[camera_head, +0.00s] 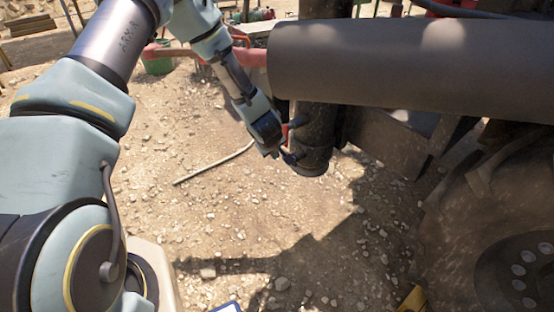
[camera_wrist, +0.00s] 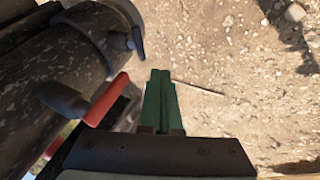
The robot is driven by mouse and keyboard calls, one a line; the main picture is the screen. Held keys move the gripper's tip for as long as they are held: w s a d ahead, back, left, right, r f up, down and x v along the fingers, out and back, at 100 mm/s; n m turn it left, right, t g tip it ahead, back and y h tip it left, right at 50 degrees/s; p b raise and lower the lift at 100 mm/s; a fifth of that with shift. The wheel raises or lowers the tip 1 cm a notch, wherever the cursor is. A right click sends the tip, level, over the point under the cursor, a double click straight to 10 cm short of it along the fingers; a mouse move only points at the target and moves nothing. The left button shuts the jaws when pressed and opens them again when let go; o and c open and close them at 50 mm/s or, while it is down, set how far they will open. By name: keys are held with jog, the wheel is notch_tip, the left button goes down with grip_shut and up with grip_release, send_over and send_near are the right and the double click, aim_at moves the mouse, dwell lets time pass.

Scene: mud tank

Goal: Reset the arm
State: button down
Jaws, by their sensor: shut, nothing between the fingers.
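My gripper shows in the wrist view with its two green fingers (camera_wrist: 160,78) pressed together and nothing between them. It points over bare ground. In the head view my arm reaches from the left to the upper middle. Its wrist is beside a dark vertical pipe (camera_head: 318,148), and the fingers are hard to make out there. In the wrist view the speckled dark pipe (camera_wrist: 75,65) fills the upper left. A red valve handle (camera_wrist: 106,100) is just left of my fingers, with a small gap in the picture.
A large dark horizontal cylinder (camera_head: 400,65) crosses the upper right, above the vertical pipe. A big wheel (camera_head: 510,250) is at the lower right. A thin pale rod (camera_head: 213,163) lies on the stony ground. A green bucket (camera_head: 157,66) stands further back. The middle ground is open.

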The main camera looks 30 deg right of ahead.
jog(key=shift+v, duration=1.45)
jog(key=w+a+r+m+g+p, duration=0.1)
jog(key=w+a+r+m+p, duration=0.15)
jog(key=a+r, duration=1.2)
jog(key=s+a+r+g+y+p, duration=0.1)
jog(key=s+a+r, duration=0.2)
jog(key=a, duration=0.4)
jog(key=s+a+r+y+p, duration=0.1)
jog(key=s+a+r, duration=0.3)
jog(key=a, duration=0.4)
jog(key=s+a+r+g+y+p, duration=0.1)
jog(key=s+a+r, duration=0.3)
jog(key=a, duration=0.4)
jog(key=shift+a+r+g+y, duration=0.25)
jog(key=shift+r+g+y, duration=0.05)
jog(key=shift+r+y, duration=0.25)
